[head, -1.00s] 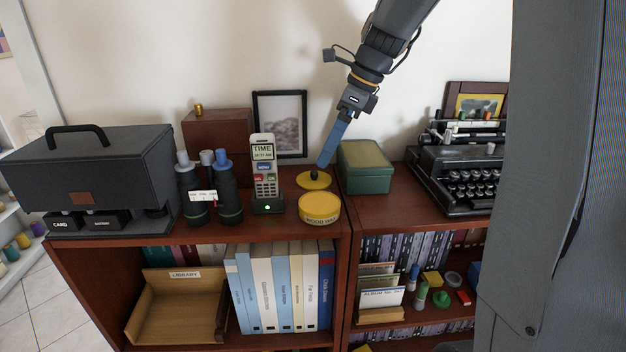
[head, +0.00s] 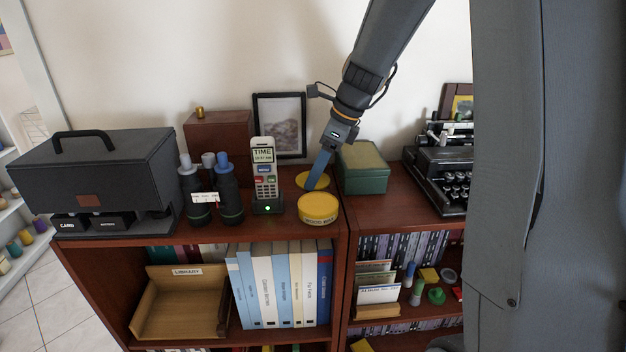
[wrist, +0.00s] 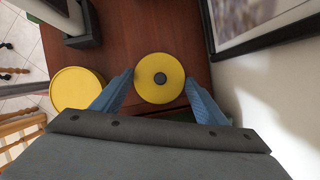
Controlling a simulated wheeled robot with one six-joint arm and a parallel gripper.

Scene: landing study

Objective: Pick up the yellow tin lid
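The yellow tin lid (head: 312,180) lies on the shelf top behind a round yellow tin (head: 318,208). In the wrist view my gripper (wrist: 157,88) is open, with one blue finger on each side of the lid's lower part. I see no clear contact between fingers and lid. The yellow tin (wrist: 77,89) lies left of the left finger there.
A green box (head: 364,168) stands right of the lid. A cordless phone (head: 265,178) and dark binoculars (head: 212,190) stand to the left. A framed picture (head: 280,125) leans on the wall behind. A typewriter (head: 440,175) is further right.

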